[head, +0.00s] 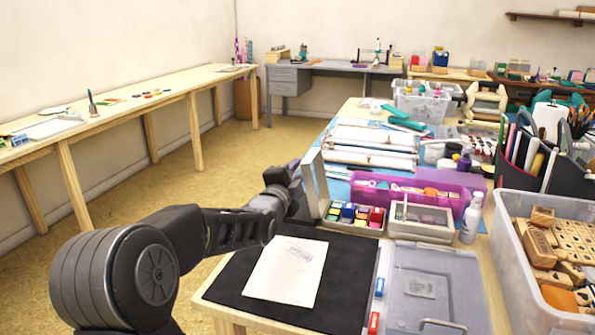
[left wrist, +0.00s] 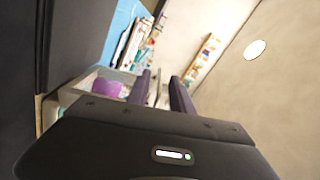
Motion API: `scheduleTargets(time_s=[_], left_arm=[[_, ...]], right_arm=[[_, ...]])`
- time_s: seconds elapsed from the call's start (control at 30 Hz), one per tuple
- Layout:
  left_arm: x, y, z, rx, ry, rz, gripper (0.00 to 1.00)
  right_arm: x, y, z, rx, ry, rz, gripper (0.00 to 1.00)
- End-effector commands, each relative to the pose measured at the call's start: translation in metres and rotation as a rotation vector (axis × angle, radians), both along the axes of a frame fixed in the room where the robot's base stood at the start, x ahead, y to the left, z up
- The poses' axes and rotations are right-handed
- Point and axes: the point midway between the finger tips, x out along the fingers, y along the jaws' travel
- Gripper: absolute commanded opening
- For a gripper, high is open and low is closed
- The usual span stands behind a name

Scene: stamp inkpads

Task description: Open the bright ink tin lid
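The bright ink tin (head: 352,226) sits on the table behind the black mat, with several coloured pads inside. Its pale lid (head: 315,184) stands upright, raised at the tin's left side. My left gripper (head: 297,180) is at the lid's left side, close to its upper part; whether it touches is hard to tell. In the left wrist view my left gripper (left wrist: 162,92) has its two fingers apart, with a thin pale edge showing between them. My right gripper is not in view.
A second tin (head: 421,231) stands to the right, beside a white bottle (head: 471,218). A purple tray (head: 447,206) is behind. A paper sheet (head: 287,270) lies on the black mat (head: 236,287). A clear bin (head: 517,275) of wooden stamps is at the right.

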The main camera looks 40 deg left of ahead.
Motion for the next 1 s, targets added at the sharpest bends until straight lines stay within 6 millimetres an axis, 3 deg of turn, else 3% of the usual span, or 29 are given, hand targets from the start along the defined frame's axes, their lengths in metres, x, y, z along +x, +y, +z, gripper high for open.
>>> scheduleTargets(time_s=[0.4,1.0], left_arm=[[-0.058,-0.020,0.001,-0.002,-0.002,0.000,0.27],[-0.062,-0.022,0.000,0.000,-0.001,-0.001,0.27]], right_arm=[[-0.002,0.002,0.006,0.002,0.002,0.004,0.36],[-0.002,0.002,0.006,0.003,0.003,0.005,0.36]])
